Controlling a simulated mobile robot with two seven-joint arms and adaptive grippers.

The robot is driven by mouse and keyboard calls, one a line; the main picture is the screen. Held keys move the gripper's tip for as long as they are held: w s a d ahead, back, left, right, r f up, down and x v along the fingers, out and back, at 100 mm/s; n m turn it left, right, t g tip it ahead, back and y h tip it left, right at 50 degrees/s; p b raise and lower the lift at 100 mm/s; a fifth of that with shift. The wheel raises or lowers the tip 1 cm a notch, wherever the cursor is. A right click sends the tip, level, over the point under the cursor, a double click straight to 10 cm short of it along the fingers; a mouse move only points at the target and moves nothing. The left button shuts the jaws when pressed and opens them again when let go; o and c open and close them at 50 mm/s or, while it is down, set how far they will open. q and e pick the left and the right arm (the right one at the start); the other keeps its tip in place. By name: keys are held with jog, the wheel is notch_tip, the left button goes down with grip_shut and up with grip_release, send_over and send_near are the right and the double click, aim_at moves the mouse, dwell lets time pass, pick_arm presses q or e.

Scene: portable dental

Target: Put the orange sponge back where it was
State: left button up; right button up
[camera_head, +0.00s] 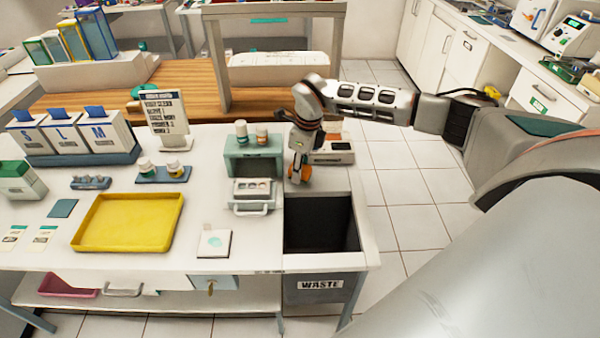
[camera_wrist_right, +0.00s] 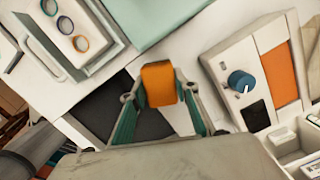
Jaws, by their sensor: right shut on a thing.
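The orange sponge (camera_wrist_right: 158,84) is a small block held between the fingertips of my right gripper in the right wrist view. My right gripper (camera_head: 299,172) is shut on it, above the table strip at the back edge of the waste opening (camera_head: 320,222). In the head view the sponge shows only as small orange patches that I cannot separate clearly from the gripper. I cannot tell whether the sponge touches the table. My left gripper is not in view.
A white device with a blue knob and orange panel (camera_wrist_right: 280,75) stands close to the right gripper. A teal stand with bottles (camera_head: 252,158) and a small drawer unit with rings (camera_head: 252,190) are to its left. A yellow tray (camera_head: 128,222) lies further left.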

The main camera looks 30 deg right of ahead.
aim_at(305, 168)
jog(key=shift+f, duration=0.75)
jog(key=shift+f, duration=0.1)
jog(key=shift+f, duration=0.15)
jog(key=o, duration=1.3)
jog(key=r, duration=0.8)
jog(key=s+r, duration=0.1)
jog(key=r, duration=0.3)
jog(key=shift+s+d+r, duration=0.1)
jog(key=shift+d+r, duration=0.1)
jog(key=shift+d, duration=0.2)
